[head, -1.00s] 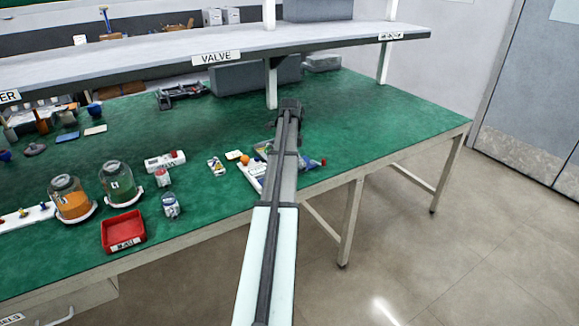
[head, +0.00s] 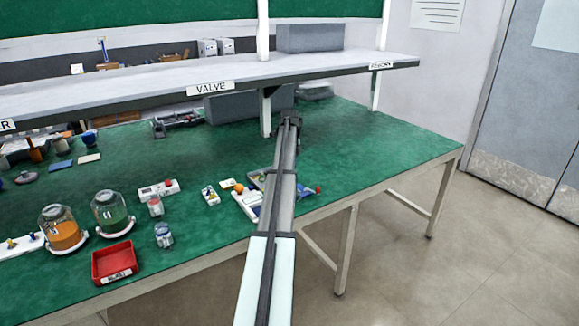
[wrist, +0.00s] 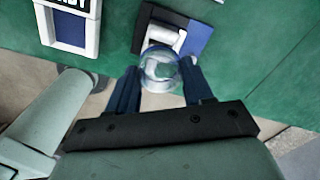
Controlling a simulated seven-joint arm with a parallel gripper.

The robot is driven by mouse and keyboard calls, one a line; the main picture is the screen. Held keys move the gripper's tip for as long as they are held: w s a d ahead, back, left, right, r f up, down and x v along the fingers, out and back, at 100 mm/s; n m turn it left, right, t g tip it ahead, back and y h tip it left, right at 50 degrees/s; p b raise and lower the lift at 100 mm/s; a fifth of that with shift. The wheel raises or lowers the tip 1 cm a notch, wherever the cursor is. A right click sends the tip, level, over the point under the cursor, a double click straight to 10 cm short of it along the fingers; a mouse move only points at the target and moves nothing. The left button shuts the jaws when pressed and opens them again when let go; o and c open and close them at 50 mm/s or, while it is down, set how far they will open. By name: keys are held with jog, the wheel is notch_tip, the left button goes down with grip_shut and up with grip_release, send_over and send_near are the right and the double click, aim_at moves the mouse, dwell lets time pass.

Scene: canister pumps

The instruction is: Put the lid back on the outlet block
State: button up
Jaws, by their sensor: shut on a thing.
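In the wrist view my gripper (wrist: 158,88) has its two dark blue fingers shut on a clear, round, dome-like piece (wrist: 160,66), which looks like the lid. Just beyond it, partly overlapped by it in the picture, is a small block (wrist: 198,37) with black, white and blue parts, possibly the outlet block. I cannot tell whether the lid touches it. In the head view my arm hides my gripper and the lid.
In the wrist view a white-framed piece with a blue panel (wrist: 70,28) lies at upper left. In the head view a red tray (head: 114,264), two glass jars (head: 62,232) and small parts stand left of my arm. A shelf (head: 150,88) spans the back of the green bench (head: 385,150).

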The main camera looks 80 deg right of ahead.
jog(key=shift+f, duration=2.9)
jog(key=shift+f, duration=0.15)
jog(key=o, duration=1.1)
jog(key=shift+o, duration=0.3)
jog(key=shift+o, duration=1.4)
jog(key=shift+r, duration=3.55)
